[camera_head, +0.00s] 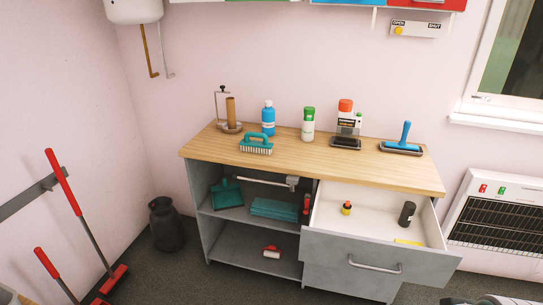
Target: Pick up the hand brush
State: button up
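A teal brush (257,144) with an arched handle and pale bristles lies on the wooden worktop (300,162), near its front edge on the left side. It looks like the hand brush and appears to rest bristles down. The blue bottle (268,119) stands just behind it. A blue-handled tool (403,141) with a flat grey base stands at the right end of the worktop; its kind is hard to tell. My gripper is not in view.
A white and green bottle (308,126), an orange-capped container (345,124) and a roll on a stand (231,112) stand on the worktop. The drawer (353,264) below juts out open at the right. Dark floor (225,283) is clear in front of the open shelves.

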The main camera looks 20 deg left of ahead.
aim_at(265, 147)
jog(key=i+j, duration=0.25)
jog(key=i+j+z, duration=0.15)
jog(key=j, duration=0.3)
jog(key=i+j, duration=0.3)
jog(key=i+j+z, duration=0.1)
jog(key=j, duration=0.3)
jog(key=i+j+z, duration=0.1)
jog(key=i+j, duration=0.35)
jog(key=j, duration=0.35)
jog(key=i+j+z, duration=0.1)
jog(key=j, duration=0.3)
jog(key=i+j+z, duration=0.1)
jog(key=i+j, duration=0.2)
jog(key=j, duration=0.15)
